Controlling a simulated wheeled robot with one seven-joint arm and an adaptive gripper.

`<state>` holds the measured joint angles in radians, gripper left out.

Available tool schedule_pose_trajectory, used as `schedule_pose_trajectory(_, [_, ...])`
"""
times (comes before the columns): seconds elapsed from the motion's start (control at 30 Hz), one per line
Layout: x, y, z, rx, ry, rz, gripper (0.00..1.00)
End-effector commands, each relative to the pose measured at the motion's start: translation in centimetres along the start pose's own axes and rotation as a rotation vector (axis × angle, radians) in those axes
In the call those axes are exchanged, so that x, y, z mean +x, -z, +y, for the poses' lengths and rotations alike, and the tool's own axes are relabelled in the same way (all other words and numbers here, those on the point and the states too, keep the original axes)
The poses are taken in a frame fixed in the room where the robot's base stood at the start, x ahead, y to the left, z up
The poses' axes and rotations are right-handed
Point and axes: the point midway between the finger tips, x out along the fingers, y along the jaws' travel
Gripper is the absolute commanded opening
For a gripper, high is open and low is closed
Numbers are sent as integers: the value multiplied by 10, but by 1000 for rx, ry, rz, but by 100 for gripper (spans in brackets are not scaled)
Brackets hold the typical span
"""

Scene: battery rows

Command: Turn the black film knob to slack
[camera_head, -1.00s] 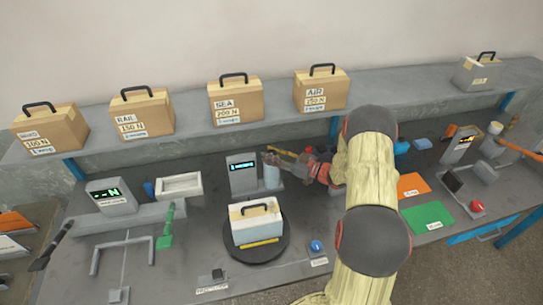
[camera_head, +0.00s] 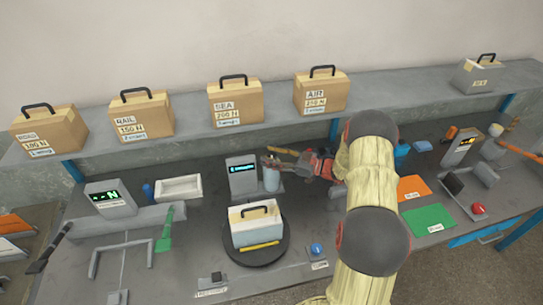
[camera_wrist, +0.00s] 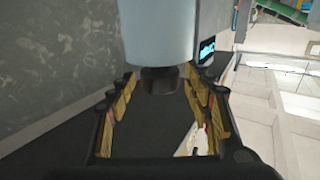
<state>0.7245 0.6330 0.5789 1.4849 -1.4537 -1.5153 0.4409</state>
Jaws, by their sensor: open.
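In the wrist view, the black film knob (camera_wrist: 160,82) sticks out below a pale blue film roll (camera_wrist: 158,35). The fingers of my gripper (camera_wrist: 163,105) are open, one on each side of the knob, with a gap on both sides. In the head view, the film roll (camera_head: 271,179) stands upright beside the grey display unit (camera_head: 242,174). My gripper (camera_head: 281,165) reaches it from the right, and the knob is too small or hidden to make out there.
In front of the roll, a white box with a black handle (camera_head: 254,226) sits on a dark round turntable (camera_head: 282,250). A blue button (camera_head: 316,248) is at its right. Cartons stand on the shelf (camera_head: 190,106) behind. Green (camera_head: 428,218) and orange sheets lie right of my arm.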

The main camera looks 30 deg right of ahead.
Motion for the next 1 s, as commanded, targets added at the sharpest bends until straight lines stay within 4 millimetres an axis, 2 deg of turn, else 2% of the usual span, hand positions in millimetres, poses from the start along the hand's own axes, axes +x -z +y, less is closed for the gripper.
schedule_pose_trajectory(0.23, [-2,0,0,1,-1,0,51])
schedule_pose_trajectory(0.37, [-13,0,0,1,-2,-1,51])
schedule_pose_trajectory(0.8, [-97,-1,1,1,-3,0,51])
schedule_pose_trajectory(1.0, [-116,-1,0,1,-1,0,51])
